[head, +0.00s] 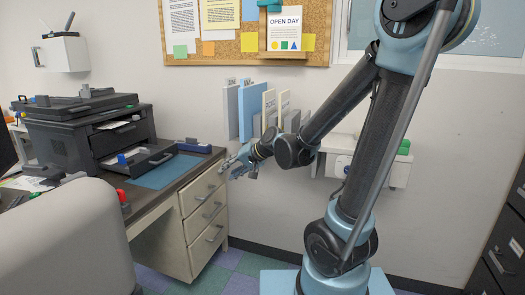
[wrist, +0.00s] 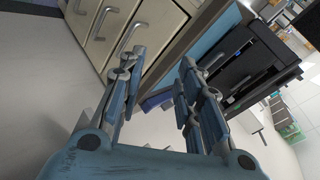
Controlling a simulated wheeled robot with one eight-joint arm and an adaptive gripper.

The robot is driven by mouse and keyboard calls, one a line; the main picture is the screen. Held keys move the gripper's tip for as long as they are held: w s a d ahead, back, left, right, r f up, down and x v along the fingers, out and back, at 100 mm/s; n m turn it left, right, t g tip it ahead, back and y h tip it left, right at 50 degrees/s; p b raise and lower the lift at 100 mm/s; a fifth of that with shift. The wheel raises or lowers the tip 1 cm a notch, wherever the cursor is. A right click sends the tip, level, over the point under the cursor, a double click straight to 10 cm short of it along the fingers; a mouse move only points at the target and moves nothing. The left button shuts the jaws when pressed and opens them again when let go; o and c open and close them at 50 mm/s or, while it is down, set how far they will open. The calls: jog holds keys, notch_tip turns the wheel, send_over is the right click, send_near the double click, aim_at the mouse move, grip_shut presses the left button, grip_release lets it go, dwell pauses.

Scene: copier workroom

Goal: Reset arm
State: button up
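My gripper (head: 232,163) is at the end of my bent arm, in front of the wall and by the right end of the desk. In the wrist view my gripper (wrist: 160,72) has its two fingers apart, with nothing between them. The desk's drawers and the printer show beyond the fingertips. The head view shows the gripper small, and I cannot tell there whether it touches the desk edge; the wrist view suggests it is apart.
The desk (head: 182,184) has drawers (head: 203,200) below and carries a dark printer (head: 85,125). Upright folders (head: 252,112) stand against the wall behind my gripper. A grey chair (head: 70,240) is at the front left. A dark cabinet (head: 505,240) stands at the right edge.

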jog(key=s+d+f+g+h, duration=0.1)
jog(key=s+d+f+h, duration=0.1)
jog(key=s+d, duration=0.4)
jog(key=s+d+f+g+h, duration=0.1)
jog(key=s+d+h, duration=0.3)
jog(key=d, duration=1)
jog(key=s+d+f+g+h, duration=0.1)
jog(key=s+d+f+h, duration=0.2)
jog(key=s+d, duration=0.6)
jog(key=shift+d+f, duration=0.55)
jog(key=shift+d, duration=0.45)
jog(key=shift+w+f, duration=0.2)
jog(key=shift+w, duration=0.2)
